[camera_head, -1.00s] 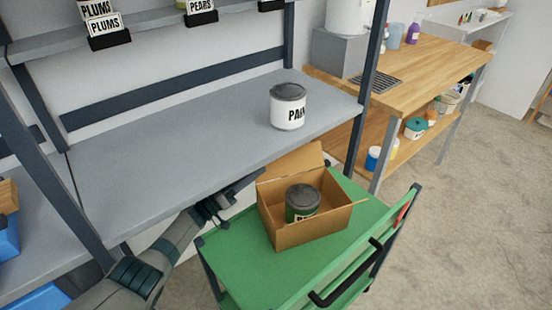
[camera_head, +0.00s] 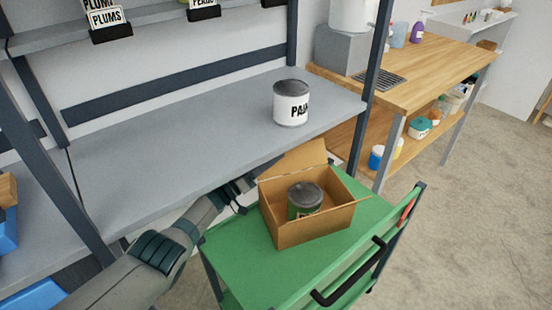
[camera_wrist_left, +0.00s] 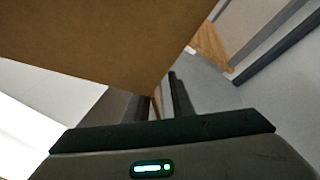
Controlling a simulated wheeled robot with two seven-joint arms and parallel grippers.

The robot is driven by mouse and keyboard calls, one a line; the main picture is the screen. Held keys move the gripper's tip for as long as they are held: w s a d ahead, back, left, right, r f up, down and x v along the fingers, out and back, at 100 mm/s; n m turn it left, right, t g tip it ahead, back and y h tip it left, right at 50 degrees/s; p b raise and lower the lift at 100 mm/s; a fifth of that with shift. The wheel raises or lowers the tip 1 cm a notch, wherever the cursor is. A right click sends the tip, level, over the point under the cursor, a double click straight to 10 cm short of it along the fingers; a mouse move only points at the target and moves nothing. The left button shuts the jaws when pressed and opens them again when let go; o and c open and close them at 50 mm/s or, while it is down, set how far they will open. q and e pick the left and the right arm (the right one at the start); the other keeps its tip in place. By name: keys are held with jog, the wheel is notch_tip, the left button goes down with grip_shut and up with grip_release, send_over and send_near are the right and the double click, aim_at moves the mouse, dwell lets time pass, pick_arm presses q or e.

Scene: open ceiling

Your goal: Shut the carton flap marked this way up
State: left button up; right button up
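The open brown carton (camera_head: 310,228) stands on the green cart top. A dark-lidded can (camera_head: 305,200) sits inside it. One flap (camera_head: 304,158) stands up and outward at its back; a thin flap edge shows at its right. No marking is readable on the flaps. My left gripper (camera_head: 243,188) is at the carton's back left corner, partly hidden between shelf and carton. In the left wrist view, brown cardboard (camera_wrist_left: 110,45) covers the upper left, very close to the dark fingers (camera_wrist_left: 160,98). Whether they grip or touch it is unclear. My right gripper is not in view.
The grey shelf (camera_head: 170,150) lies close behind the cart, with a white paint can (camera_head: 291,103) on it. The cart top (camera_head: 240,250) is clear in front and left of the carton. A black handle (camera_head: 350,280) is at its right. A wooden bench (camera_head: 420,75) stands behind right.

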pick_arm(q)
jog(key=shift+w+d+r, duration=0.25)
jog(key=shift+d, duration=0.25)
grip_shut()
dwell(1.3)
